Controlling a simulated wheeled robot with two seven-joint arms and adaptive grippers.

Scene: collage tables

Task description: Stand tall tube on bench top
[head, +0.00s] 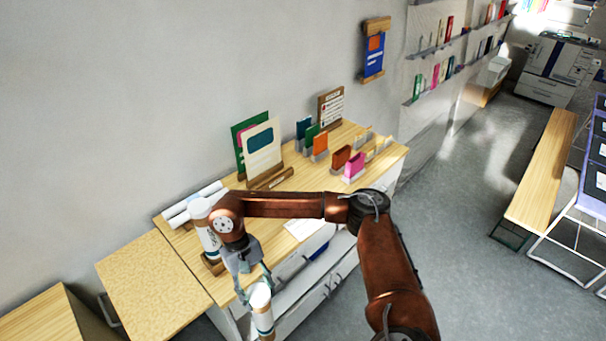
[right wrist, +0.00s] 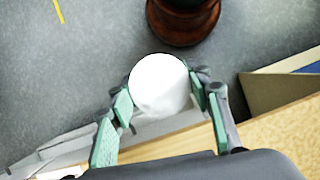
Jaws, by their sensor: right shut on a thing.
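A tall tube (head: 263,316) with a white top and a printed label is held upright by my right gripper (head: 256,289). In the right wrist view its round white end (right wrist: 160,84) sits between the green finger pads of the gripper (right wrist: 162,100). The tube hangs just off the front edge of the wooden bench top (head: 180,245), with grey floor behind it in the wrist view. My left gripper is not in view.
Another white labelled tube (head: 207,240) stands on the bench in a wooden base (head: 212,264), partly behind my arm. White rolls (head: 190,206) lie near the wall. Boards (head: 263,148) and coloured cards (head: 320,147) stand farther back. The bench's near-left part is clear.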

